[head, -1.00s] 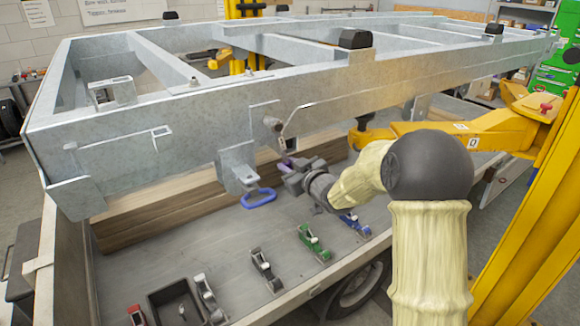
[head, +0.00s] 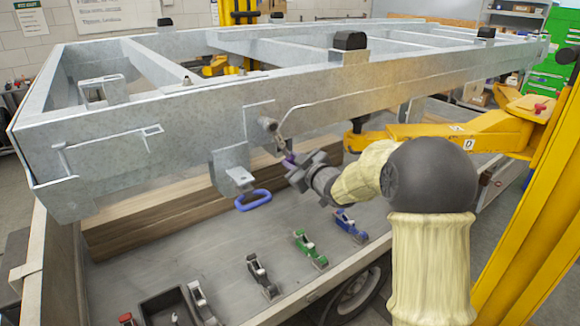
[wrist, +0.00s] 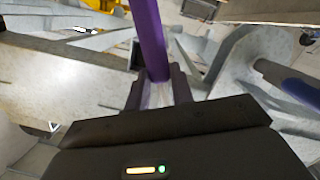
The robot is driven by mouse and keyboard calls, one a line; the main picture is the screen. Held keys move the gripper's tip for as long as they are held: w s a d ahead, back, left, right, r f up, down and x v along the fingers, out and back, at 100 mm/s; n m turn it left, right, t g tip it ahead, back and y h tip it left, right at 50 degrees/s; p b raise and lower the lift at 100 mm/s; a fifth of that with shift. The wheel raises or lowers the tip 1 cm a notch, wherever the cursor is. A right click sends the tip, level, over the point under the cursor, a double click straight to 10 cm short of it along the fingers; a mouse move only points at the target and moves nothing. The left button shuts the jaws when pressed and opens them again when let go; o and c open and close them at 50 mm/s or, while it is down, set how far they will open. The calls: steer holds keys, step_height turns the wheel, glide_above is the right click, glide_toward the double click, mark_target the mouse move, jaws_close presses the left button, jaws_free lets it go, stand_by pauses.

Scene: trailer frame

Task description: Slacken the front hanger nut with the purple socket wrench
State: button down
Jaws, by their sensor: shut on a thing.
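My gripper (head: 296,168) is shut on the purple socket wrench (wrist: 150,40), whose shaft runs up and out of the wrist view from between the fingers (wrist: 157,92). In the head view only a short purple piece of the wrench (head: 288,159) shows, just below the near frame rail. A grey hanger bracket (head: 229,165) hangs under that rail, left of my gripper. I cannot make out the hanger nut or whether the wrench's socket touches anything.
The galvanized trailer frame (head: 190,125) spans above my gripper. A yellow lift arm (head: 430,138) and post stand to the right. Below, the grey deck holds a blue clamp-like tool (head: 348,226), a green one (head: 310,248), grey ones, and a black tray (head: 168,308). Timber (head: 160,215) lies behind.

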steer(key=shift+w+d+r+n, duration=0.25)
steer(key=shift+d+r+n, duration=0.05)
steer(key=shift+d+n, duration=0.1)
steer(key=shift+w+d+r+n+b, duration=0.4)
steer(key=shift+d+r+n+b, duration=0.15)
steer(key=shift+d+n+b, duration=0.25)
steer(key=shift+a, duration=0.1)
steer(key=shift+w+d+r+n+t+b, duration=0.4)
steer(key=shift+d+r+n+b, duration=0.1)
steer(key=shift+r+n+b, duration=0.2)
